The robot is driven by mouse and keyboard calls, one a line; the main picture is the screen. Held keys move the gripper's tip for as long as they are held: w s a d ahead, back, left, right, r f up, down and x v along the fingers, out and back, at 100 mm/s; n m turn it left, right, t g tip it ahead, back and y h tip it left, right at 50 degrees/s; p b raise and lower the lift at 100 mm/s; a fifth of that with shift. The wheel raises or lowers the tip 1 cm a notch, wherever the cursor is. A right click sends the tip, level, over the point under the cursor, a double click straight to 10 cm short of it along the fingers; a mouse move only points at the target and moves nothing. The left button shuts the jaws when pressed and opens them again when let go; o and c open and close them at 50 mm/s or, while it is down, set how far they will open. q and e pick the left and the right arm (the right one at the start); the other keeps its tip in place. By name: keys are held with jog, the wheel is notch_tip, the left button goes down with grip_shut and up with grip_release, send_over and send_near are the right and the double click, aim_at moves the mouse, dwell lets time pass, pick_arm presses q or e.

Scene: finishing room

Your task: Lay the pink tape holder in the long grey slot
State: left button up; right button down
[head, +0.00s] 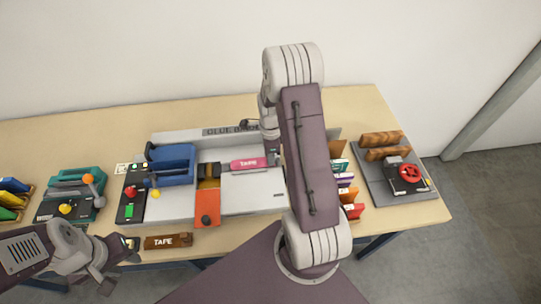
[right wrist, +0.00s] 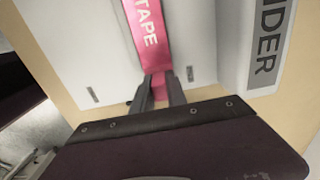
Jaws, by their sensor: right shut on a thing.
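The pink tape holder (head: 248,164), lettered TAPE, lies along the white bed of the glue binder (head: 178,207). It also shows in the right wrist view (right wrist: 148,28), stretching away from the jaws. My right gripper (right wrist: 160,82) is shut on its near end. In the head view my right arm partly hides that gripper (head: 271,155). The long grey slot is not clearly visible; I cannot tell whether the holder lies in it or just above it. My left gripper (head: 119,264) is open and empty at the table's front left.
A brown block lettered TAPE (head: 168,241) lies at the front edge, near my left gripper. An orange plate (head: 207,206) and a blue part (head: 170,163) sit on the binder. Books and a grey board with a red wheel (head: 410,171) stand at right.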

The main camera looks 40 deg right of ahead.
jog(key=shift+f+b, duration=0.4)
jog(key=shift+f, duration=0.2)
jog(key=c, duration=1.6)
grip_release()
notch_tip(320, 180, up, 11)
jog(key=p, duration=1)
jog(key=shift+r, duration=0.1)
